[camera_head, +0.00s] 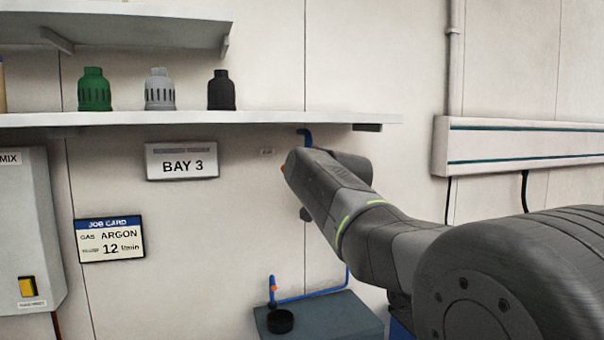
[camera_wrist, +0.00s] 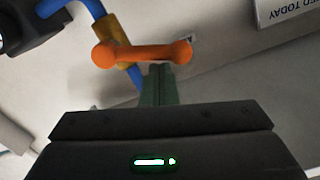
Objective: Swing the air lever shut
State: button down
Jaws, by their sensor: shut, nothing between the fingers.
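The orange air lever (camera_wrist: 150,53) shows in the wrist view, on a yellow valve body (camera_wrist: 110,35) on a blue pipe (camera_wrist: 88,8). The lever lies level across that picture, at a slant to the pipe. My gripper (camera_wrist: 159,70) is shut and empty, its greenish fingertips close below the lever's right half. I cannot tell whether they touch it. In the head view my wrist hides the valve and the fingers.
A shelf (camera_head: 240,119) with several nozzle-like cups runs just above my wrist. The BAY 3 sign (camera_head: 182,161) and job card (camera_head: 110,239) are on the wall at left. A dark box (camera_head: 340,315) with another blue pipe stands below. A wall rail (camera_head: 520,147) is at right.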

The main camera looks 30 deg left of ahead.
jog(key=shift+s+a+f+n+b, duration=0.2)
jog(key=shift+f+n+b, duration=0.3)
jog(key=shift+n+b, duration=0.35)
jog(key=shift+s+a+f+n+b, duration=0.2)
jog(key=shift+f+n+b, duration=0.35)
jog(key=shift+n, duration=0.5)
jog(key=shift+r, duration=0.15)
jog(key=s+d+r, duration=0.4)
jog(key=s+d, duration=0.2)
jog(key=d, duration=0.2)
jog(key=shift+s+d, duration=0.3)
jog(key=shift+s, duration=0.05)
jog(key=shift+r, duration=0.15)
jog(key=w+a+f, duration=0.4)
jog(key=w+a, duration=0.2)
jog(key=a, duration=0.2)
jog(key=shift+w+a+f, duration=0.25)
jog(key=shift+w, duration=0.1)
